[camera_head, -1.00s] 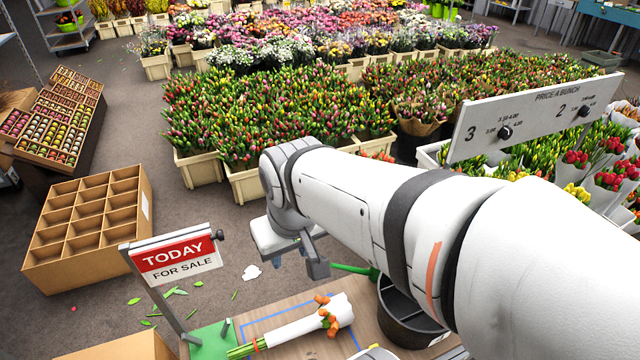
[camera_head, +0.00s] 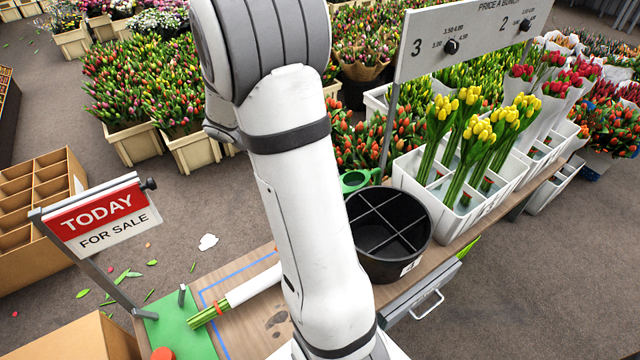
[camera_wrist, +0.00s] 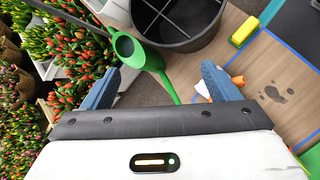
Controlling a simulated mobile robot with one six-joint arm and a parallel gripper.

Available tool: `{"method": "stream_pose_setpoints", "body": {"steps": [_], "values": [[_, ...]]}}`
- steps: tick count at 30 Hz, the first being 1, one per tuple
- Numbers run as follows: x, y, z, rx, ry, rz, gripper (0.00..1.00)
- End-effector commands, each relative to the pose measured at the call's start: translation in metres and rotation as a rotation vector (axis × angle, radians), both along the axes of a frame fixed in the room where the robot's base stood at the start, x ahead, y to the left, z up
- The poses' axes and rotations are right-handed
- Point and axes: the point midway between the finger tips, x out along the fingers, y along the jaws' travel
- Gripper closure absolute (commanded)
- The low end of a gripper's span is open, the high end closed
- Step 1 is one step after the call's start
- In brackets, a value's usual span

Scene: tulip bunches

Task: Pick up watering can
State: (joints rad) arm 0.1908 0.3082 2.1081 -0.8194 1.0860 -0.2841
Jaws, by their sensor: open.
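The watering can (camera_wrist: 133,49) is green with an open round top and a long thin spout or handle pointing toward me in the wrist view. In the head view only a green part of it (camera_head: 355,181) shows, beside the black divided bucket, with the rest hidden behind my arm and the bucket. My gripper (camera_wrist: 160,82) is open, with its two blue fingers spread wide. In the wrist view the can's long green part reaches between the fingers, and its body lies beyond them. I cannot tell whether anything touches. My arm hides the gripper in the head view.
A black divided bucket (camera_head: 377,263) stands close to the can. White crates (camera_head: 405,183) with yellow tulips are to the right. A wrapped bunch (camera_head: 254,286) lies on the wooden table near the TODAY sign (camera_head: 101,214). A yellow-green block (camera_wrist: 243,31) lies on the table.

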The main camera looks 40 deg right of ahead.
Motion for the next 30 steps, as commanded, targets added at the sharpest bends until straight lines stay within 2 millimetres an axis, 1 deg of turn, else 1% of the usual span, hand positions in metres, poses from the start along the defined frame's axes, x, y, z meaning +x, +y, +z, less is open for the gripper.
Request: {"method": "stream_pose_setpoints", "body": {"steps": [1, 2, 3, 5, 6, 9, 12, 15, 18, 24, 30], "values": [[0.009, -0.017, -0.037, -0.032, 0.072, 0.038, 0.18], [0.014, -0.027, -0.049, -0.053, 0.109, 0.063, 0.18], [0.021, -0.040, -0.067, -0.078, 0.162, 0.099, 0.18], [0.031, -0.059, -0.094, -0.114, 0.238, 0.150, 0.18], [0.037, -0.071, -0.111, -0.137, 0.286, 0.185, 0.18], [0.049, -0.096, -0.151, -0.185, 0.395, 0.261, 0.18], [0.057, -0.115, -0.183, -0.219, 0.478, 0.323, 0.18], [0.063, -0.127, -0.204, -0.241, 0.535, 0.366, 0.18], [0.065, -0.134, -0.214, -0.253, 0.564, 0.390, 0.18], [0.060, -0.153, -0.224, -0.257, 0.575, 0.396, 0.18], [0.055, -0.168, -0.232, -0.256, 0.573, 0.396, 0.18]]}}
